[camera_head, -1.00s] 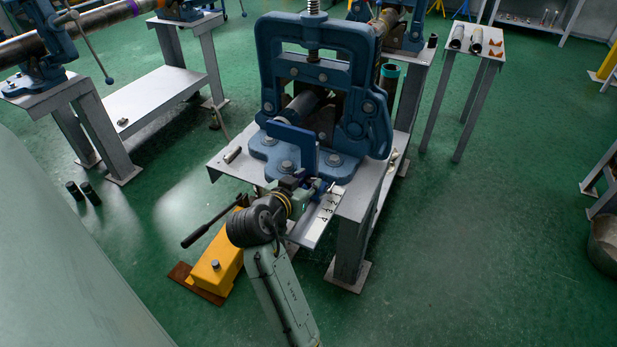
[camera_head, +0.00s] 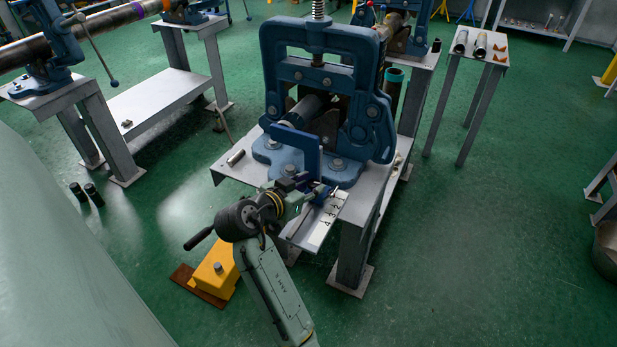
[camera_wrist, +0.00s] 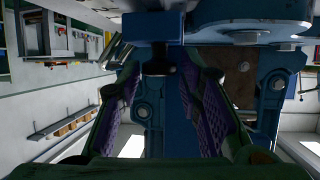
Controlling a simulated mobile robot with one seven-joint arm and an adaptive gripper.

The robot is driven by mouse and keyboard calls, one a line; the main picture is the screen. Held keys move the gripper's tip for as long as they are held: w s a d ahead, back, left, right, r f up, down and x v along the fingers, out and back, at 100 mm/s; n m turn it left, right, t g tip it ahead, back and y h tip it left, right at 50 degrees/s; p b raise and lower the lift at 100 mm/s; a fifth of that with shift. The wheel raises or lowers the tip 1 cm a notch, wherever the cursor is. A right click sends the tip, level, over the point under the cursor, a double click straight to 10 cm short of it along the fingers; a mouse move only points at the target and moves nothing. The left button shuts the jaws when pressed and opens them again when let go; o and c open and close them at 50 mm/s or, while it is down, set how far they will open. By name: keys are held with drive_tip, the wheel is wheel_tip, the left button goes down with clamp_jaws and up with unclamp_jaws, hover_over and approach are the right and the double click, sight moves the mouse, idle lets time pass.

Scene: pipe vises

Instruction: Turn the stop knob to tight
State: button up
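The blue stop plate (camera_head: 299,146) stands upright at the front of the big blue pipe vise (camera_head: 318,52). A numbered scale bar (camera_head: 322,222) slopes down from the bench below it. My gripper (camera_head: 318,190) is at the bench's front edge, just below the stop plate. In the wrist view my gripper (camera_wrist: 160,108) is open, its purple-padded fingers apart on either side of a blue upright. A dark knob-like part (camera_wrist: 158,68) shows near the fingertips, between them; I take it for the stop knob. Contact with it cannot be told, and its marking is not visible.
A loose metal piece (camera_head: 236,157) lies on the bench's left side. Another vise bench (camera_head: 75,100) is at left.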

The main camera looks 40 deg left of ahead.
drive_tip(key=shift+o, duration=1.2)
drive_tip(key=v, duration=1.2)
drive_tip(key=shift+o, duration=0.3)
